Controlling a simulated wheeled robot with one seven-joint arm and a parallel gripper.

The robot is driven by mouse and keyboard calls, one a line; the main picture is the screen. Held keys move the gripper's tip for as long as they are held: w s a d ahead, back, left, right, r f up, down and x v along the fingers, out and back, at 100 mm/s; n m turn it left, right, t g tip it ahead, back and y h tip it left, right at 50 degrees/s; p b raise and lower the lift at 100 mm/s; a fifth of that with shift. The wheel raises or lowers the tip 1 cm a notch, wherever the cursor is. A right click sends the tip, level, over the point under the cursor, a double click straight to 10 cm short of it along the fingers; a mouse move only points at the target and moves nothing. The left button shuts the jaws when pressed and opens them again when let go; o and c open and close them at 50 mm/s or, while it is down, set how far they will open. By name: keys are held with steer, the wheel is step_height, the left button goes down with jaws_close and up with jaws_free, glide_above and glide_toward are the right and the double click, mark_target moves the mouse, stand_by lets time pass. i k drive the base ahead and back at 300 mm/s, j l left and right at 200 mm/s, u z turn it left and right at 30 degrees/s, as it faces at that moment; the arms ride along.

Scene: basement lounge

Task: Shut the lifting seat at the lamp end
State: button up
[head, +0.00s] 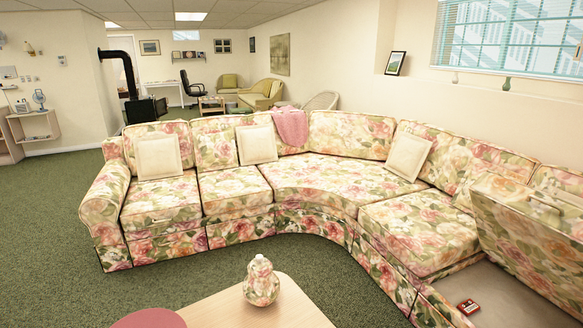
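A floral corner sofa (225,205) runs from the left to the right edge of the picture. At its right end one lifting seat (530,235) stands raised, tilted up towards the backrest, with a handle-like bar on its upper face. Below it the pale storage space (500,300) is open, and a small red item (467,306) lies in it near the front. The other seats lie flat. No lamp is clearly visible, so I cannot tell from this view which end is the lamp end. My gripper is not in view.
A wooden table (265,308) with a floral jar (261,282) and a dark pink round piece (150,318) stands close in front. Green carpet (60,230) is free on the left and between table and sofa. Cushions and a pink throw (290,127) lie on the sofa.

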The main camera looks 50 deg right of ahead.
mark_target(537, 234)
steer(key=z, duration=2.7)
